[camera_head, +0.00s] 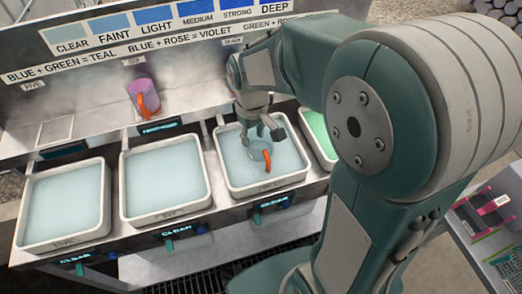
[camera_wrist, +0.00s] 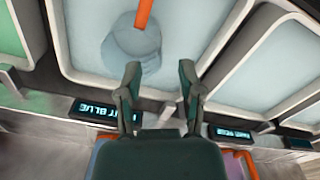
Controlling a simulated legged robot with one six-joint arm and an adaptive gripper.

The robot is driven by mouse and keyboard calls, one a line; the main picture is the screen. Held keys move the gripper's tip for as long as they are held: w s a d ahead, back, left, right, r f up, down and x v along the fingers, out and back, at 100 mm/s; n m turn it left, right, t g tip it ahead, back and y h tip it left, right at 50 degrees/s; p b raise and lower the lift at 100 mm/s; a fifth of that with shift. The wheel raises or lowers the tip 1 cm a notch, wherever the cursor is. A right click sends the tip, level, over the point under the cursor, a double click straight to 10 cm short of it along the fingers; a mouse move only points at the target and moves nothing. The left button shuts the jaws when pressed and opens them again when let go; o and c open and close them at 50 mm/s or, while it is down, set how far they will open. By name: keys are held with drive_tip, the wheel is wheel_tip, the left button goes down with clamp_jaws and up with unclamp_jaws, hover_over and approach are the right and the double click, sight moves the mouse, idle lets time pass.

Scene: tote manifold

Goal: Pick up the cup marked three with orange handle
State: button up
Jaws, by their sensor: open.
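A pale bluish cup (camera_head: 258,150) with an orange handle (camera_head: 267,163) sits in the liquid of the third white tote from the left (camera_head: 268,187). No number on it can be read. In the wrist view the cup (camera_wrist: 130,48) is a faint round shape in the liquid, with its orange handle (camera_wrist: 145,14) near the top edge. My gripper (camera_head: 262,133) is open over this tote, close to the cup. In the wrist view the fingertips of my gripper (camera_wrist: 160,72) are apart with nothing between them, and the cup lies just beyond them.
A purple cup (camera_head: 138,90) with an orange handle stands on the back shelf. Two more totes of pale liquid (camera_head: 110,190) (camera_head: 206,205) stand to the left. A green-liquid tote (camera_head: 318,130) is at right, partly behind my arm. A sign with colour swatches (camera_head: 150,40) stands behind.

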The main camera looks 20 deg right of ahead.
sight(254, 155)
drive_tip(key=f, duration=0.8)
drive_tip(key=shift+w+d+f, duration=0.1)
drive_tip(key=shift+w+f, duration=0.05)
drive_tip(key=shift+w, duration=0.1)
drive_tip(key=shift+c, duration=0.3)
clamp_jaws()
